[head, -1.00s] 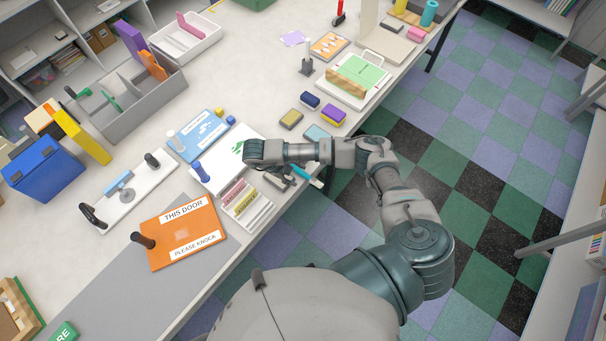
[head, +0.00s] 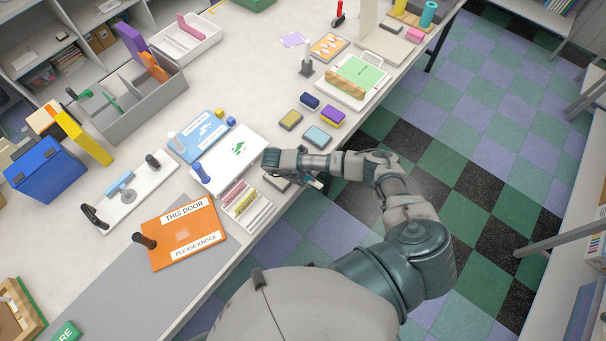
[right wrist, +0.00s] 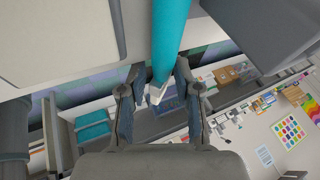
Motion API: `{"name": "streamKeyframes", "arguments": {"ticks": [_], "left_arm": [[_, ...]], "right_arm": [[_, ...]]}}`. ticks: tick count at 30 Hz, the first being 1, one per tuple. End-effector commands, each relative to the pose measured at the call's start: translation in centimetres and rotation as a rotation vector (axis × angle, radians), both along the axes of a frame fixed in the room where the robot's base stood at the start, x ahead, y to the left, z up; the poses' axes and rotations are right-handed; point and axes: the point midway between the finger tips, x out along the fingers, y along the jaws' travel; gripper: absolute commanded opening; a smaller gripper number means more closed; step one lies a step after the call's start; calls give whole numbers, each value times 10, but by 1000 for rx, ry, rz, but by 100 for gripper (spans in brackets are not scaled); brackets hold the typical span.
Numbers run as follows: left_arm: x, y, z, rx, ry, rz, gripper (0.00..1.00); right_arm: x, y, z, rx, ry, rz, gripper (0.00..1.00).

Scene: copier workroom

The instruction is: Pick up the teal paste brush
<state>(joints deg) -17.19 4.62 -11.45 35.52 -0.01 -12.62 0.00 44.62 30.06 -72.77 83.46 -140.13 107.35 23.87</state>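The teal paste brush (right wrist: 170,38) shows in the right wrist view as a thick teal handle. It runs down from the top edge to a pale end (right wrist: 157,94) between my fingers. My right gripper (right wrist: 161,68) has one finger on each side of the handle, and a narrow gap shows on the left side, so it looks open around it. In the head view my right gripper (head: 312,181) is at the table's front edge, partly under my forearm. Only a sliver of teal shows there; the rest of the brush is hidden. My left gripper is out of view.
A dark grey block (head: 277,183) lies at the table edge beside my gripper. A white board with a green print (head: 236,151), a rack of label strips (head: 246,205) and an orange door sign (head: 184,238) are nearby. Several small pads, including a teal one (head: 317,136), lie behind. Open floor is right.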

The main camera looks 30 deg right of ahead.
Motion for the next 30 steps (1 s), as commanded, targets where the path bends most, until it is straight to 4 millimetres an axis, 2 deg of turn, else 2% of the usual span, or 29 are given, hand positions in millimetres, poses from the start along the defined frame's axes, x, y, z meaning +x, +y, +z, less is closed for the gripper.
{"name": "streamKeyframes", "arguments": {"ticks": [1, 3, 13, 16, 23, 27, 30], "left_arm": [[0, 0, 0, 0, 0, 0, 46], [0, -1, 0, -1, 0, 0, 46], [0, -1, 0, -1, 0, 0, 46], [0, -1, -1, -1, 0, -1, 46], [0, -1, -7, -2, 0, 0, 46], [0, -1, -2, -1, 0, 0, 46], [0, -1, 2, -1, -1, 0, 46]], "right_arm": [[0, 0, 0, 0, 0, 0, 12], [0, 0, 0, 0, 0, 0, 0], [0, 1, 0, 1, 1, 0, 0], [1, 1, 6, 2, -1, 0, 0], [1, 0, 49, 2, -4, 2, 0], [1, -1, 79, -1, -3, 2, 0], [2, 0, 94, -1, -3, 2, 0]]}}
